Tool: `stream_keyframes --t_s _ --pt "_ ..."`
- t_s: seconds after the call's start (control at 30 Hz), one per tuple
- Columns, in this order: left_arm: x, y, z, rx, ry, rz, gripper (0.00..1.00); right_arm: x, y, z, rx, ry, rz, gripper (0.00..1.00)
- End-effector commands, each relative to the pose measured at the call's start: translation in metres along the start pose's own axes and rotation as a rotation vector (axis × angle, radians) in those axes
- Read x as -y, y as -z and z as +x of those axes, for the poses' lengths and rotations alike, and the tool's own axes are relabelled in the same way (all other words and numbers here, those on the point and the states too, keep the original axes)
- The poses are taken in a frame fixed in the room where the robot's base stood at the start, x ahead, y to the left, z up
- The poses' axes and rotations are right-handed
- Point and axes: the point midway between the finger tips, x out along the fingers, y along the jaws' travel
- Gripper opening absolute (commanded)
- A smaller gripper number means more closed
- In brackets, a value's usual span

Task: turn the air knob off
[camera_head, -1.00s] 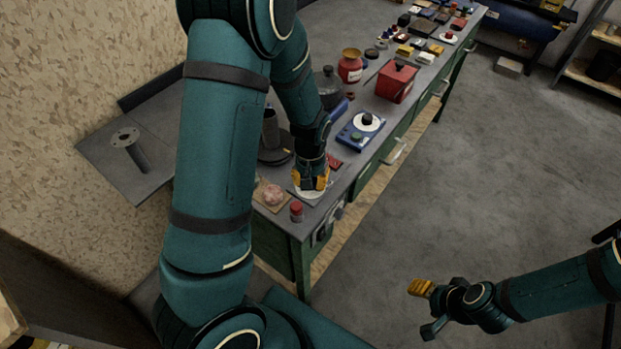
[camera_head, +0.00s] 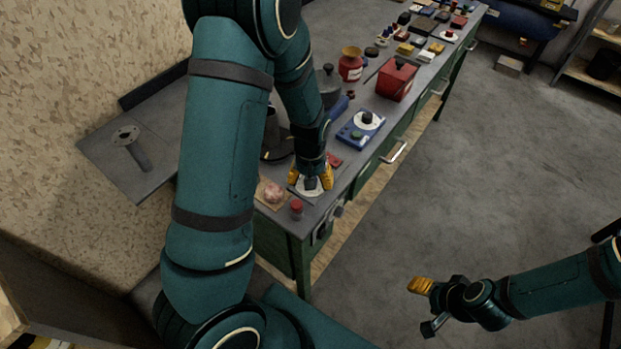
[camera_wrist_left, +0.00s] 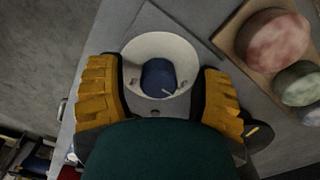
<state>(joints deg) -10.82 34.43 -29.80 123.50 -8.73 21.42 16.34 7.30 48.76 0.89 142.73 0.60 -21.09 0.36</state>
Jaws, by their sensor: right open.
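In the left wrist view, a blue knob (camera_wrist_left: 158,77) with a small pale mark sits in the middle of a white round dial (camera_wrist_left: 152,47). My left gripper (camera_wrist_left: 160,95) is open, with one yellow finger on each side of the dial; I see no finger touching the knob. In the head view, my left gripper (camera_head: 311,178) is low over the white dial (camera_head: 294,181) near the bench's near end. My right gripper (camera_head: 427,307) is open and empty above the floor, away from the bench. No readable label shows on the knob.
A board with pink and green lumps (camera_wrist_left: 272,45) lies close beside the dial. A red-capped jar (camera_head: 297,207) stands near the bench corner. A blue box with a white dial (camera_head: 372,121) and a red box (camera_head: 396,80) stand further along.

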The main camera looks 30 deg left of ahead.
Motion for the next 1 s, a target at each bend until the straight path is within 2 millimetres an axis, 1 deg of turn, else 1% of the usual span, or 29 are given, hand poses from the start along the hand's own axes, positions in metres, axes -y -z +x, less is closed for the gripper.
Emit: stream_keyframes --t_s 0.17,0.27,0.37,0.7,0.83,1.0 --pt "0.000 0.001 -0.002 -0.004 -0.001 0.000 0.66 0.000 0.000 0.000 0.000 0.000 0.000 0.57" --pt "-0.001 0.002 -0.007 -0.006 -0.002 0.001 0.66 0.000 0.000 0.000 0.000 0.000 0.000 0.57" --pt "-0.001 0.002 -0.021 -0.009 -0.003 0.001 0.66 0.000 0.000 0.000 0.000 0.000 0.000 0.57" --pt "-0.001 0.002 -0.088 -0.008 -0.004 0.002 0.66 0.000 0.000 0.000 0.000 0.000 0.000 0.57" --pt "-0.001 0.001 -0.107 -0.005 -0.004 0.001 0.66 0.000 0.000 0.000 0.000 0.000 0.000 0.57" --pt "0.000 0.000 -0.119 -0.003 -0.001 0.001 0.66 0.000 0.000 0.000 0.000 0.000 0.000 0.57"
